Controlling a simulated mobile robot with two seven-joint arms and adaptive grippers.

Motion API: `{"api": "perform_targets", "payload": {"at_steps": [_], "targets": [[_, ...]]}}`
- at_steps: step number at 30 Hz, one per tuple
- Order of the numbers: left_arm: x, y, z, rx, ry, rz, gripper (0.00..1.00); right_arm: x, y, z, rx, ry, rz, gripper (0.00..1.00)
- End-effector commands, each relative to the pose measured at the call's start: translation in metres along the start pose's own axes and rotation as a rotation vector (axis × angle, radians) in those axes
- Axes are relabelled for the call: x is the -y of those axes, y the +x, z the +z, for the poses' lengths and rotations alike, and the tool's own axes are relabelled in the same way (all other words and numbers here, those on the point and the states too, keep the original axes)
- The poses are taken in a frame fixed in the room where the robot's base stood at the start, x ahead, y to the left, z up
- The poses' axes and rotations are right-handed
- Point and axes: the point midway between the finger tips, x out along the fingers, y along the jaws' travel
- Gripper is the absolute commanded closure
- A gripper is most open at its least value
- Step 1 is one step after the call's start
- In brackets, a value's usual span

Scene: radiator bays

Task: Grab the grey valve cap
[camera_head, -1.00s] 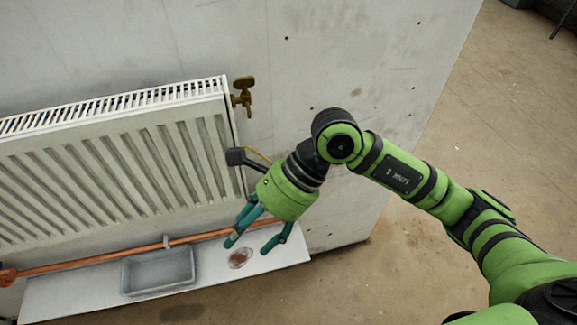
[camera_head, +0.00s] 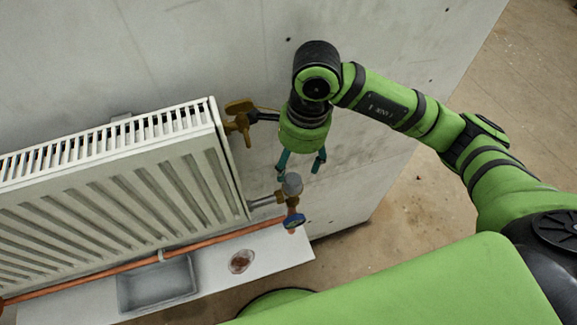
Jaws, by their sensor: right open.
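The grey valve cap (camera_head: 292,184) sits on the brass valve (camera_head: 281,197) at the lower right corner of the radiator. My right gripper (camera_head: 299,168) is open and empty, pointing down. In the picture its fingertips are just above the cap, one near the cap's upper left and the other to its upper right. I cannot tell whether a finger touches it. My left gripper is not in view.
The white radiator (camera_head: 120,200) fills the left side. A brass fitting (camera_head: 238,117) stands at its top right corner. A blue handle (camera_head: 294,221) is just below the cap. A copper pipe (camera_head: 215,243) runs above a shelf (camera_head: 280,257) with a grey tray (camera_head: 158,302).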

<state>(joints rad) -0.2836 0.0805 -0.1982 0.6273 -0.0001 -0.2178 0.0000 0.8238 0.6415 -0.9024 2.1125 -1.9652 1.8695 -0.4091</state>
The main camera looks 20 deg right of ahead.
Motion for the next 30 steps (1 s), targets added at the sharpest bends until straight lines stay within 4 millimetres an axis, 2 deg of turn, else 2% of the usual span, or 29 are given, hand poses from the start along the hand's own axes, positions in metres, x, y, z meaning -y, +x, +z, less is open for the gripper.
{"api": "perform_targets", "payload": {"at_steps": [6, 10, 15, 21, 22, 23, 27, 30], "targets": [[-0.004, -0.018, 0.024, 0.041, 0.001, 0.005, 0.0, -0.004, 0.022, 0.001, 0.0, -0.001, 0.007, 0.33], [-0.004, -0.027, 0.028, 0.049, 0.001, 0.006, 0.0, -0.004, 0.044, 0.001, 0.0, 0.001, 0.005, 0.33], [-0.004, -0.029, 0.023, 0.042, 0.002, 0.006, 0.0, -0.003, 0.059, 0.001, 0.001, -0.002, 0.002, 0.33], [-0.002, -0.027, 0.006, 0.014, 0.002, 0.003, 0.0, -0.003, 0.061, 0.001, 0.001, -0.002, 0.0, 0.33], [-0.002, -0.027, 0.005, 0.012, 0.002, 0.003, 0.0, -0.003, 0.061, 0.001, 0.001, -0.002, 0.0, 0.37], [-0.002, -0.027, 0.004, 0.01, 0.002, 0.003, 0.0, -0.003, 0.061, 0.001, 0.001, -0.002, 0.0, 0.47], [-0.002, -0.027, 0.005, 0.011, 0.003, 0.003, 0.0, -0.003, 0.06, 0.001, 0.001, -0.002, 0.0, 0.74], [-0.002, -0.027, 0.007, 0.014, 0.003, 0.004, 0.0, -0.003, 0.06, 0.001, 0.001, -0.002, -0.001, 0.75]]}}
